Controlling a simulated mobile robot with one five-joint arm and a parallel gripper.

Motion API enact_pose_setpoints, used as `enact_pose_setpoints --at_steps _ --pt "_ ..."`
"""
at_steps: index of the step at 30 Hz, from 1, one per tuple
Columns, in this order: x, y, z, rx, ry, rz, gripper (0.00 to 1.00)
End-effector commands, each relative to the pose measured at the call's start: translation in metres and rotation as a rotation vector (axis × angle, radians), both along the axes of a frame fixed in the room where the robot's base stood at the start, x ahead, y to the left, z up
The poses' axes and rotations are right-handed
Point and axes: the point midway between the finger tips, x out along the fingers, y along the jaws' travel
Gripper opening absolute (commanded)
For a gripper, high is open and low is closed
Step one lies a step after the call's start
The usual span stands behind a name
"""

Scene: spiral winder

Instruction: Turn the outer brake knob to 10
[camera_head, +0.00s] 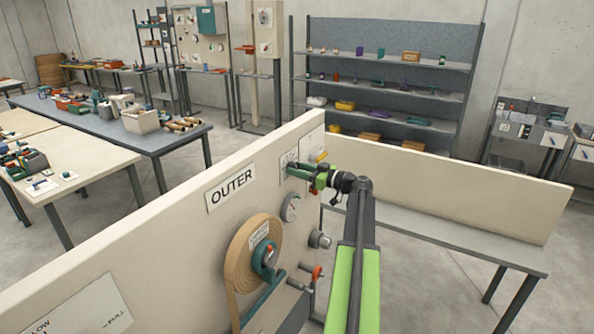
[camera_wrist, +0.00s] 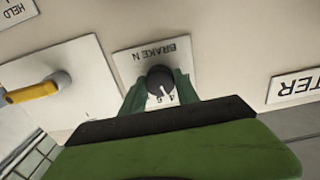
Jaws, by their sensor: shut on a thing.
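The outer brake knob (camera_wrist: 160,78) is a small black round knob with a white pointer line, on a pale plate (camera_wrist: 133,60) marked "BRAKE N", upside down in the wrist view. The pointer line runs down in that picture, toward small digits partly hidden by my gripper; I cannot read the setting surely. My gripper (camera_wrist: 158,86) has its green fingers on both sides of the knob and is shut on it. In the head view my gripper (camera_head: 300,175) reaches the plate (camera_head: 286,160) on the panel, and the knob is hidden behind it.
A yellow lever (camera_wrist: 32,92) sticks out beside the brake plate. The "OUTER" sign (camera_head: 231,193) is on the panel (camera_head: 170,240).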

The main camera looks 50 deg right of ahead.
Motion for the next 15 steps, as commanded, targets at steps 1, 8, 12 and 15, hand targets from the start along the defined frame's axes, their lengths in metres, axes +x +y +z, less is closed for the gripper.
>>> enact_pose_setpoints --at_steps 1,8,12,15 --pt "0.0 0.0 0.0 0.0 0.0 0.0 0.0" --pt "0.0001 0.0002 0.0 0.017 0.004 0.0 0.0" --pt "0.0003 0.0004 0.0 0.063 0.015 0.0 0.0" --pt "0.0003 0.0005 0.0 0.119 0.029 0.001 0.0"
